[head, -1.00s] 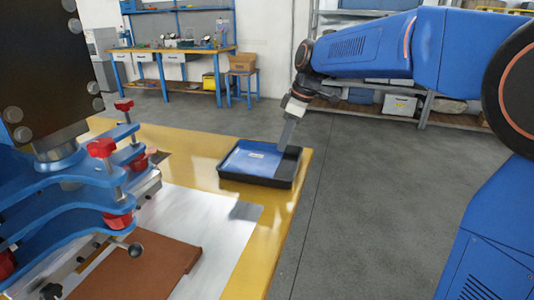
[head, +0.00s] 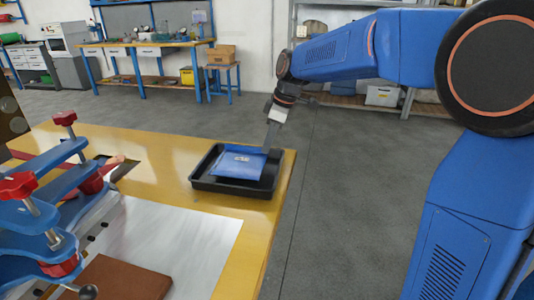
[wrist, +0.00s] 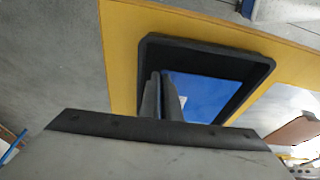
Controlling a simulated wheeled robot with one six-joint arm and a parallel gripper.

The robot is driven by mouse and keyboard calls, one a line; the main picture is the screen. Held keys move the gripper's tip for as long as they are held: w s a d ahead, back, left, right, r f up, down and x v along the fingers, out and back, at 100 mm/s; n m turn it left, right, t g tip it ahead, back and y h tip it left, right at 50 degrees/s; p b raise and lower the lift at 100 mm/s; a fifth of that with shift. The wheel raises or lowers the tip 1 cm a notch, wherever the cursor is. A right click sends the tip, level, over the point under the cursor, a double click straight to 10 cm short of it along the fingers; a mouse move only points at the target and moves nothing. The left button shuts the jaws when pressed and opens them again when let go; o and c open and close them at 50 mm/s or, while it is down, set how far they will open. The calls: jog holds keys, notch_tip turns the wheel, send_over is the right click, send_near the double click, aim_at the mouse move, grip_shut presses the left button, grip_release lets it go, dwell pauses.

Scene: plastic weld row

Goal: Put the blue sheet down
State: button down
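The blue sheet (head: 238,163) is a thin flat panel with a small white label. In the head view it is over the black tray (head: 205,186), with dark tray floor showing at its front and left. It looks slightly raised, but whether it touches the tray floor is hard to tell. My gripper (head: 268,149) reaches down to the sheet's right edge. In the wrist view the two fingers (wrist: 161,98) are close together at the edge of the sheet (wrist: 200,98), shut on it. The fingertips' exact contact is partly hidden.
The tray stands near the right edge of a yellow table (head: 150,150). Blue clamps with red knobs (head: 64,118), a white surface (head: 170,240) and a brown plate (head: 120,280) lie to the left. Open floor (head: 335,200) is right of the table.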

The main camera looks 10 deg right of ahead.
jog(key=shift+f, duration=1.7)
jog(key=c, duration=2)
grip_release()
jog(key=shift+f, duration=0.1)
jog(key=v, duration=1.2)
